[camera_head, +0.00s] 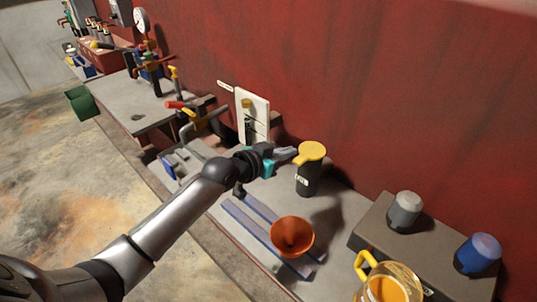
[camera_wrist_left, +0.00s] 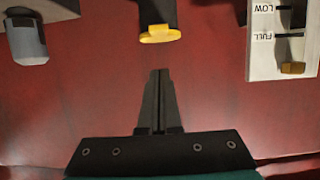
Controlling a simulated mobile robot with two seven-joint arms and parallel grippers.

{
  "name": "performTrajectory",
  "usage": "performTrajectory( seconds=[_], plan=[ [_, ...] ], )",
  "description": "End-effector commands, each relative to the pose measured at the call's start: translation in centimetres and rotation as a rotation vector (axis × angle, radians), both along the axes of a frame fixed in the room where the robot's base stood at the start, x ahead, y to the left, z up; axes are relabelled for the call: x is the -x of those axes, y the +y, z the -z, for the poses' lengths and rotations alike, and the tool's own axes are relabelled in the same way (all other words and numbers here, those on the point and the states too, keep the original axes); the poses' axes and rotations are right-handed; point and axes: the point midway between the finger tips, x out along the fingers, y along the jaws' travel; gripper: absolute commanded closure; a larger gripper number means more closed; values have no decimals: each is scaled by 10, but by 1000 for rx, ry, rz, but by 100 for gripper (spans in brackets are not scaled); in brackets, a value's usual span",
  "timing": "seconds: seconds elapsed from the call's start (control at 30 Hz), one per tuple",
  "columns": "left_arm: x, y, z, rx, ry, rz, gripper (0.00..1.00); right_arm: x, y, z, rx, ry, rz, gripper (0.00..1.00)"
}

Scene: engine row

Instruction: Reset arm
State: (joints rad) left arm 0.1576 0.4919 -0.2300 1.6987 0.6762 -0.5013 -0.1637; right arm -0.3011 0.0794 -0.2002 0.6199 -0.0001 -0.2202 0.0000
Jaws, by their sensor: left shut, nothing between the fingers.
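My left arm comes in from the left of the head view. Its gripper (camera_head: 290,153) is beside the yellow cap of a black container (camera_head: 307,180). In the left wrist view the gripper's fingers (camera_wrist_left: 159,78) are together with nothing between them. The yellow cap (camera_wrist_left: 160,34) shows beyond the fingertips, with a visible gap. I cannot tell from the head view how far apart they are in depth. My right gripper is in neither view.
A white level panel (camera_wrist_left: 284,40) marked LOW and FULL is on the red wall (camera_head: 400,90). An orange funnel (camera_head: 292,236), a jug of amber liquid (camera_head: 392,284) and grey (camera_head: 404,212) and blue (camera_head: 478,254) caps are to the right. A green bin (camera_head: 83,102) is far left.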

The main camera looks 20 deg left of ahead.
Motion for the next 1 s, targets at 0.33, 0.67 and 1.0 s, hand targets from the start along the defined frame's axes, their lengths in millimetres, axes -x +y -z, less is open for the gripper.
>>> performTrajectory(
  seconds=[0.33,0.67,1.0],
  plan=[
    [48,18,-12,-2,0,0,100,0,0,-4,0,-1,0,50],
    [61,22,-17,-1,-2,-1,100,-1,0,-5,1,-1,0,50],
    [131,-22,44,-80,250,29,100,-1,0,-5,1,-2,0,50]
  ],
)
